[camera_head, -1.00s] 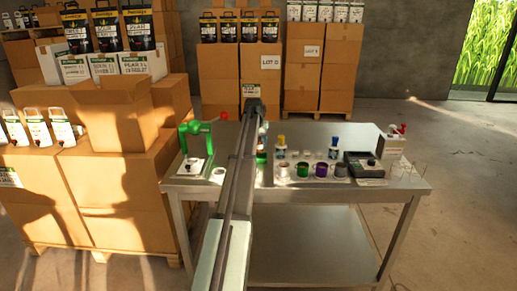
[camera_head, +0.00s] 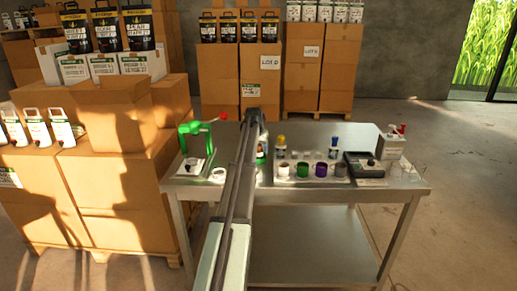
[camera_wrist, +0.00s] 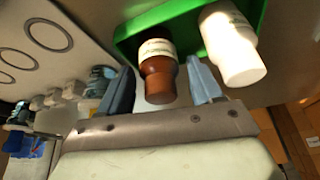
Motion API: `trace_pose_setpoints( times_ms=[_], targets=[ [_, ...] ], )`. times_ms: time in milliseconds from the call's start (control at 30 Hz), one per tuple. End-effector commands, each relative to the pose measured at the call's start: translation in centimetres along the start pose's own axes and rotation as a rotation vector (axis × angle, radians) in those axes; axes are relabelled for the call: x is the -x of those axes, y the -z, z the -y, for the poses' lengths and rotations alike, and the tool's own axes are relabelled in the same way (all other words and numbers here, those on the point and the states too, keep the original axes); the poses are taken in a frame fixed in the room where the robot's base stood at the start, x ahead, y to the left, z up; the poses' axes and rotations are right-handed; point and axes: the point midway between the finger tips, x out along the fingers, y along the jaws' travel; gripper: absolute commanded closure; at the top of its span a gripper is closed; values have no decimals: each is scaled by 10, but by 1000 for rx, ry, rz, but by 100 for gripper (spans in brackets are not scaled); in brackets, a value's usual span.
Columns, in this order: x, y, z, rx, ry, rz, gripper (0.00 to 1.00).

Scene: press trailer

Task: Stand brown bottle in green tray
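The brown bottle (camera_wrist: 158,62), with a pale label, stands in the green tray (camera_wrist: 128,42) in the wrist view. A white bottle (camera_wrist: 232,45) is beside it in the same tray. My gripper (camera_wrist: 163,80) is open, with its two blue-grey fingers on either side of the brown bottle's neck end and visible gaps between. A pale object shows behind the bottle between the fingers; I cannot tell what it is.
On the metal table (camera_head: 225,192) a green stand (camera_head: 194,140) is at left. A dark scale-like device (camera_head: 363,165) and a white box (camera_head: 390,146) are farther right.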

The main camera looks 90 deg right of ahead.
Motion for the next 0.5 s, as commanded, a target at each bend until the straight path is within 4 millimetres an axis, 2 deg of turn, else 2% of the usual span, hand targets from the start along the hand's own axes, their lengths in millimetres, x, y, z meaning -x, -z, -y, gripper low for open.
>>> trace_pose_setpoints(
  times_ms=[333,500],
  targets=[
    [3,2,0,0,0,-1,31],
    [21,1,0,0,0,-1,31]
  ],
)
